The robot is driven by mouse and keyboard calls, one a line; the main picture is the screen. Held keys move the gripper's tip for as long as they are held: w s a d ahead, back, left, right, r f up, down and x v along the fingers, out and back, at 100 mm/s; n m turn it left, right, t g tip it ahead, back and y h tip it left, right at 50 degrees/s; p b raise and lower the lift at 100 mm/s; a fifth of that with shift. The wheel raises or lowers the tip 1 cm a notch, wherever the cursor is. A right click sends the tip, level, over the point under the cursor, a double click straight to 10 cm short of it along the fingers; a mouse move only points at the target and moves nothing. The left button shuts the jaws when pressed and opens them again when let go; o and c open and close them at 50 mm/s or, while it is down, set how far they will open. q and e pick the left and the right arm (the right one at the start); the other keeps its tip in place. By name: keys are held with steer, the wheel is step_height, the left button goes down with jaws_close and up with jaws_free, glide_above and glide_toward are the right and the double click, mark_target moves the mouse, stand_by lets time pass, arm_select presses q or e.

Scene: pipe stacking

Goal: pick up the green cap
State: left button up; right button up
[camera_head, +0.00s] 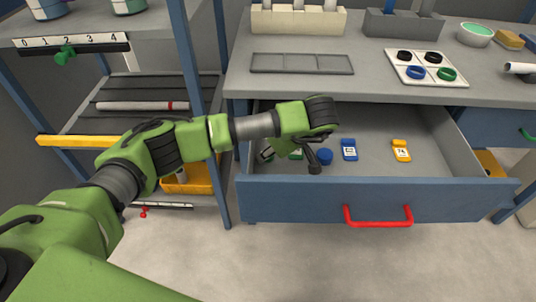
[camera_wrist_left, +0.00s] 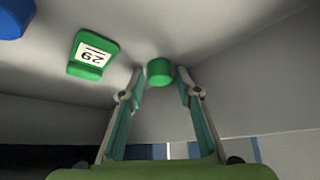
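The green cap (camera_wrist_left: 159,72) is a small cylinder standing on the pale drawer floor in the left wrist view. My left gripper (camera_wrist_left: 160,75) is open, with one fingertip on each side of the cap and a small gap at both sides. In the head view my left arm reaches over the open drawer (camera_head: 290,200), and its gripper (camera_head: 268,150) is low in the drawer's left part, mostly hidden by the wrist. The cap itself is hard to make out there. My right gripper is not in view.
A green tag marked 29 (camera_wrist_left: 93,54) lies beside the cap. A blue cap (camera_head: 325,157), a blue tag (camera_head: 349,150) and a yellow tag (camera_head: 401,151) lie farther right in the drawer. The drawer front with its red handle (camera_head: 378,216) and the counter (camera_head: 370,90) bound the space.

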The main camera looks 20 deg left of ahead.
arm_select(q)
steer(key=c, duration=0.5)
